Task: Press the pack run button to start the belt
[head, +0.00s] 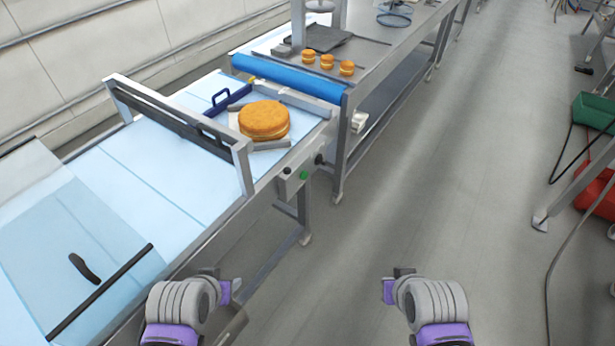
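A small grey control box (290,187) is fixed to the near side of the belt frame. It carries a green button (304,175) and a dark knob or button (287,170); any labels are too small to read. The light blue belt (140,160) runs along the left, with a large round golden cake (264,121) on a pale sheet. My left gripper (226,290) is low in the picture beside the belt frame, well apart from the box. My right gripper (391,288) is over the floor to the right. Both appear empty; their finger gaps are not clear.
A grey metal gantry (180,125) spans the belt. A blue roller (287,79) lies at the belt's far end, before a steel table (400,40) with small round cakes (327,62). Green (595,112) and red containers stand at the right. The middle floor is clear.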

